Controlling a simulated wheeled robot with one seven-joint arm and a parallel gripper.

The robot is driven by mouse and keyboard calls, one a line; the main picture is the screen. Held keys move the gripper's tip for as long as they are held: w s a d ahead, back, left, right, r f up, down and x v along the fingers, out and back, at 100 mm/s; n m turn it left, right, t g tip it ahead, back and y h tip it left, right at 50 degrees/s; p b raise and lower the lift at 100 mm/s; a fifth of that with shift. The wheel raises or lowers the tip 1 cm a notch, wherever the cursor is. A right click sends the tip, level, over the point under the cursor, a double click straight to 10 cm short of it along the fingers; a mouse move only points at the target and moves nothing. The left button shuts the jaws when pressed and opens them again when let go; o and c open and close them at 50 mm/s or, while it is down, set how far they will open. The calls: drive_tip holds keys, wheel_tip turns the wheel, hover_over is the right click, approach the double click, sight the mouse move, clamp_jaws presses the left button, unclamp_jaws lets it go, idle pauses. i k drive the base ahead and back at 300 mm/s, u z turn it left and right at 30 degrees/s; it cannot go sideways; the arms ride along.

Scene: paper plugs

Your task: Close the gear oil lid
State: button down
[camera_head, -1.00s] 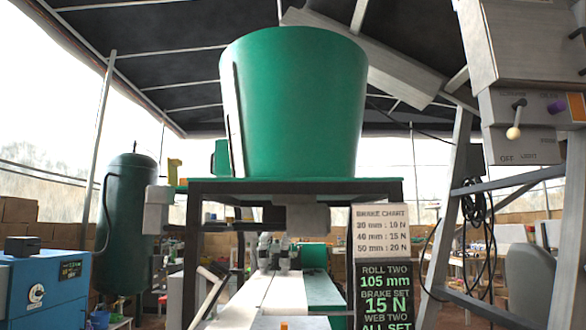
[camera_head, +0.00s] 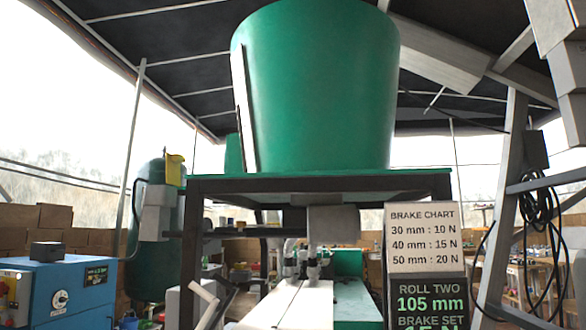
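I cannot make out a gear oil lid in this view. A large green hopper (camera_head: 318,90) stands on a dark frame (camera_head: 330,184) and fills the upper middle. Under the frame, small grey cylindrical fittings (camera_head: 302,262) sit at the far end of a long white surface (camera_head: 290,305). A small yellow part (camera_head: 174,168) stands above a grey box (camera_head: 159,212) left of the frame; I cannot tell what it is. My gripper is not in view.
A brake chart sign (camera_head: 422,238) and a dark display (camera_head: 428,298) stand at the right front. A blue machine (camera_head: 60,290) is at the lower left, with a green tank (camera_head: 150,255) behind it. Black cables (camera_head: 538,235) hang from a grey frame on the right.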

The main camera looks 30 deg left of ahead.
sight(173, 171)
drive_tip(key=i, duration=0.6)
drive_tip(key=u, duration=2)
